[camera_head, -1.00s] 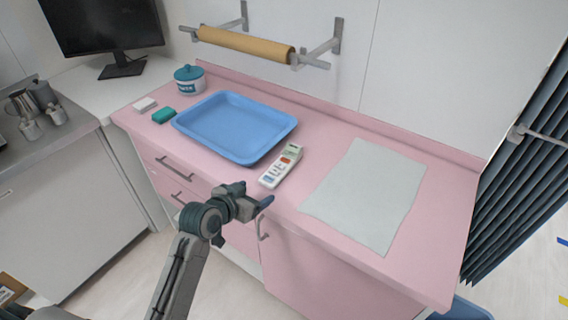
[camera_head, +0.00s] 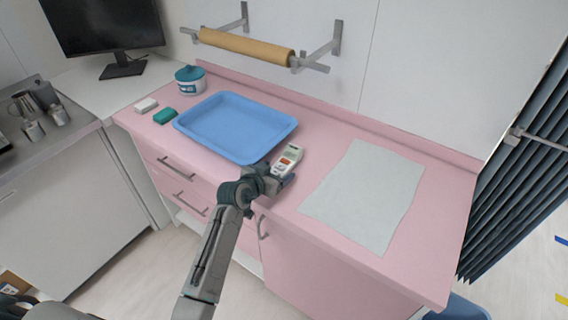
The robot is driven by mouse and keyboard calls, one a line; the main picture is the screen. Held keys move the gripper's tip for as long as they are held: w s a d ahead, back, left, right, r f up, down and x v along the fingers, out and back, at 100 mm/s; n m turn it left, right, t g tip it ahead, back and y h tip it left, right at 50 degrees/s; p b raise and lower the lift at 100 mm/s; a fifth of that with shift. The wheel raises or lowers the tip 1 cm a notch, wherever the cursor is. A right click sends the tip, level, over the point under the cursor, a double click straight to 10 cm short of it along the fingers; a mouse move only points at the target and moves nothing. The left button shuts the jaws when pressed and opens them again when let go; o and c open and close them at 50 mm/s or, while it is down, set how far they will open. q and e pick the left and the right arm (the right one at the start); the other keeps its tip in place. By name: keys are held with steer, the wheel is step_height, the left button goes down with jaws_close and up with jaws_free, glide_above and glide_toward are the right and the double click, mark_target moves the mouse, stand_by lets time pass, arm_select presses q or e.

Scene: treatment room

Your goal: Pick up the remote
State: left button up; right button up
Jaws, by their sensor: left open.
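The remote (camera_head: 290,157) is white with a small display and an orange button. It lies on the pink counter, between the blue tray and the pale sheet. My left gripper (camera_head: 279,178) is open at the near end of the remote, and its fingers and wrist hide that end. I cannot tell whether the fingers touch it. My right gripper is not in view.
The blue tray (camera_head: 238,158) is close on the left of the remote. A pale sheet (camera_head: 365,195) lies on the pink counter (camera_head: 440,215) to the right. A lidded jar (camera_head: 190,80), a green block (camera_head: 165,116) and a white block (camera_head: 146,105) stand at the left.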

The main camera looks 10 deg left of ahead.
arm_select(q)
steer(key=shift+w+d+f, duration=0.1)
steer(key=shift+w+f, duration=0.1)
steer(key=shift+w, duration=0.2)
steer(key=shift+s, duration=0.1)
steer(key=c, duration=1.2)
steer(key=shift+o, duration=0.2)
steer(key=shift+r, duration=0.1)
